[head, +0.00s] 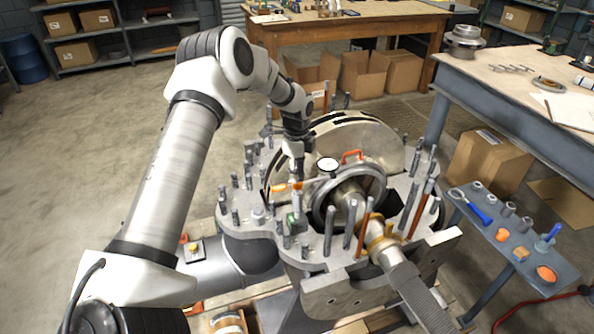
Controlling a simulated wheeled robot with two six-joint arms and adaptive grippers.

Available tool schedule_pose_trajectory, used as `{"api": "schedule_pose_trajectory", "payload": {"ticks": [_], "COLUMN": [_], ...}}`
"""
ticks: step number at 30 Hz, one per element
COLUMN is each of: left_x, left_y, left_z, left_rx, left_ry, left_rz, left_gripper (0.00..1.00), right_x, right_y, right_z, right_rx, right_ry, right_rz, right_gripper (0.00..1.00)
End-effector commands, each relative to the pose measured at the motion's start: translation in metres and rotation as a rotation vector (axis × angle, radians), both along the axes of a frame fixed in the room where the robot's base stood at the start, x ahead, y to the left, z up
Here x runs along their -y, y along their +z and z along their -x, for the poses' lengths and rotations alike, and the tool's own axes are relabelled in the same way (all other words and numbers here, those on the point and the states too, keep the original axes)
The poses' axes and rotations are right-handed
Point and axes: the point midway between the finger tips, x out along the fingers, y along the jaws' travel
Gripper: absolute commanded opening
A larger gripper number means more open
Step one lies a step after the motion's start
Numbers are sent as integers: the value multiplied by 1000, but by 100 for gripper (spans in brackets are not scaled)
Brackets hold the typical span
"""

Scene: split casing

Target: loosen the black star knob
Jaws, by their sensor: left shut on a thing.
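My left gripper (296,176) reaches down from the upper left to the near left part of the split casing (262,226). It is shut at the small fixture beside the dial gauge (327,164). The black star knob is hidden or too small to make out at the fingertips. An orange part (279,187) and a small green block (295,221) sit just beside and below the fingers. The dial gauge has a white face and stands just right of the gripper. My right gripper is not in view.
Several upright studs ring the casing flange. A large rotor disc (352,137) and a shaft (385,252) lie in the casing, with an orange handle (351,156) near the gauge. A tool bench (520,240) stands at right. The floor at left is clear.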

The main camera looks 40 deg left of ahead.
Motion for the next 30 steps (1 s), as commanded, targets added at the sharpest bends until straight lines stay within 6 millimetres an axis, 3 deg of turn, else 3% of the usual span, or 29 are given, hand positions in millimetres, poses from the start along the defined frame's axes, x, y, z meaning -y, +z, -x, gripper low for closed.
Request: {"api": "schedule_pose_trajectory", "payload": {"ticks": [14,30], "left_x": [2,2], "left_y": [-3,-2], "left_z": [3,3], "left_rx": [-11,-12], "left_ry": [141,624], "left_rz": [4,4], "left_gripper": [7,6], "right_x": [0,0], "right_y": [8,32], "right_z": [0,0], "right_rx": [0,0], "right_ry": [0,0], "right_rz": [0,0], "right_gripper": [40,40]}}
